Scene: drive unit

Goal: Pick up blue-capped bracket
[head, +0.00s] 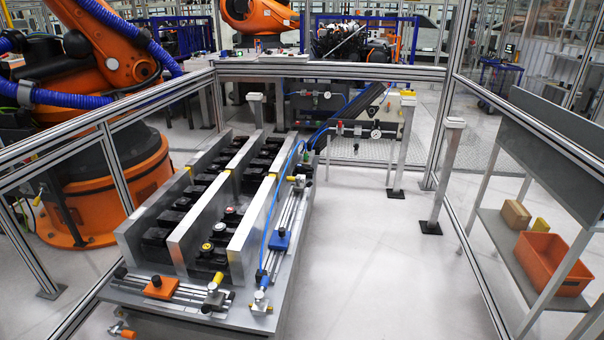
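A small blue block (279,240) sits on the rail along the right side of the metal fixture (238,268). It has the only clear blue top on the fixture; I cannot tell for certain whether it is the blue-capped bracket. A similar orange block (161,288) sits on the front rail. Neither of my grippers is in view, so nothing in the frame is held.
Black parts with several coloured caps fill the slots between upright plates (252,235). A blue hose (285,185) runs along the right plate. Metal railing and posts (448,165) surround the fixture. A shelf with an orange bin (546,262) stands right. Floor between is clear.

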